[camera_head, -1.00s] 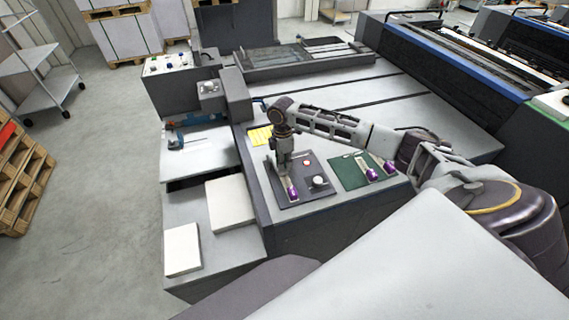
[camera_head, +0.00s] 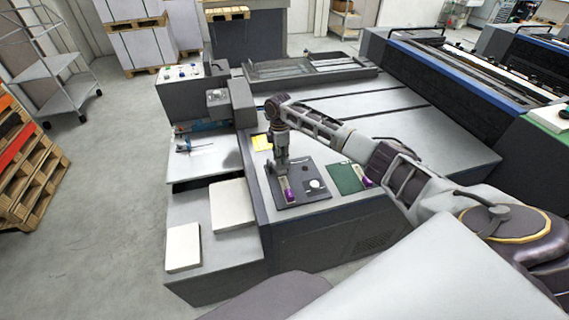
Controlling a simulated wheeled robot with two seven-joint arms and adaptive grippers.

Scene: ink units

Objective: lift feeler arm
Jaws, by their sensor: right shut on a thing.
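My right gripper (camera_head: 286,178) points down over the dark grey pad (camera_head: 292,206) on the near end of the machine's top. It is shut on a small purple-ended piece (camera_head: 290,195), which looks like the feeler arm. The piece is small, and I cannot tell whether it touches the pad or is just clear of it. A pale round part (camera_head: 315,185) sits on the pad to the right of the gripper. My left gripper is not in view.
A green mat (camera_head: 345,179) lies right of the pad with another purple piece (camera_head: 366,181) on it, partly hidden by my right arm. Two white stacks (camera_head: 232,205) stand on the lower ledge at left.

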